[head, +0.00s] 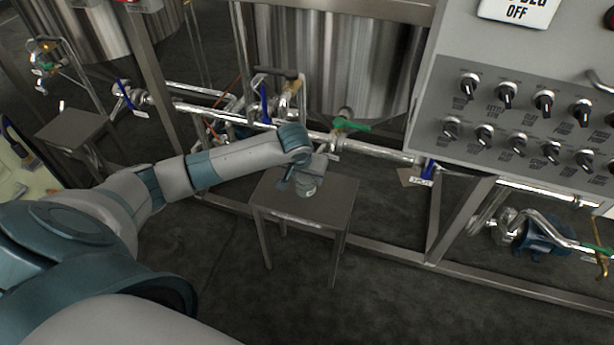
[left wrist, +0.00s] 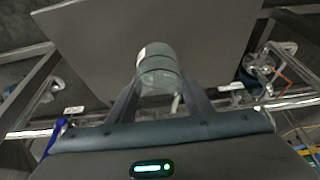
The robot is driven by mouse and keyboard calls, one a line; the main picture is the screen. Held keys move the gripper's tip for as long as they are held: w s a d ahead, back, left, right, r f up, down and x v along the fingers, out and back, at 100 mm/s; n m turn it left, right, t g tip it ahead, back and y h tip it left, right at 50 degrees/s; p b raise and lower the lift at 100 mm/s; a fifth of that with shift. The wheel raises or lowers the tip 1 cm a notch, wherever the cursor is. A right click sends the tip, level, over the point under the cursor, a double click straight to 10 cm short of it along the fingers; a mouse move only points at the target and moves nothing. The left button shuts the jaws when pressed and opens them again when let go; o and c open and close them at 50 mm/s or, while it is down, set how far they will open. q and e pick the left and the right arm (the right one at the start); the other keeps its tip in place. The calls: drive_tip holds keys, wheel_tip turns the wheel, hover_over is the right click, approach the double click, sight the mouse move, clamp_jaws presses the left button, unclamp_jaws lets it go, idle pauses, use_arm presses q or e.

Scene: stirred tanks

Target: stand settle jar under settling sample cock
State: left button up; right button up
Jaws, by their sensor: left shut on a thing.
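My left gripper (head: 300,178) is shut on a small clear jar (head: 307,188), its fingers on either side of it. The jar also shows between the fingertips in the left wrist view (left wrist: 158,68). It is at the top of a small steel stand (head: 335,197); I cannot tell whether its base touches. A cock with a green handle (head: 350,125) sits on the pipe behind, higher and to the right of the jar. Its label is too small to read, so I cannot tell if it is the settling sample cock. My right gripper is out of view.
A control panel with several knobs (head: 520,120) stands at the right. A steel tank (head: 335,60) and horizontal pipe (head: 385,152) are behind the stand. Another small steel stand (head: 75,128) is at the left. A blue pump (head: 540,238) is low at the right. The front floor is clear.

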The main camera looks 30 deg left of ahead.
sight(302, 182)
use_arm(q)
drive_tip(key=shift+f, duration=0.1)
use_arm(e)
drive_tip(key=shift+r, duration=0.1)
use_arm(q)
drive_tip(key=o, duration=1.1)
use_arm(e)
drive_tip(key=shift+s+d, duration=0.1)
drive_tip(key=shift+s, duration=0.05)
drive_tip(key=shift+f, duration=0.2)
use_arm(q)
drive_tip(key=shift+r, duration=0.3)
drive_tip(key=p+v, duration=0.2)
drive_tip(key=v, duration=0.8)
drive_tip(key=shift+r, duration=0.1)
drive_tip(key=shift+s+d+r+p, duration=0.1)
drive_tip(key=shift+s+r+p, duration=0.25)
drive_tip(key=shift+r, duration=0.3)
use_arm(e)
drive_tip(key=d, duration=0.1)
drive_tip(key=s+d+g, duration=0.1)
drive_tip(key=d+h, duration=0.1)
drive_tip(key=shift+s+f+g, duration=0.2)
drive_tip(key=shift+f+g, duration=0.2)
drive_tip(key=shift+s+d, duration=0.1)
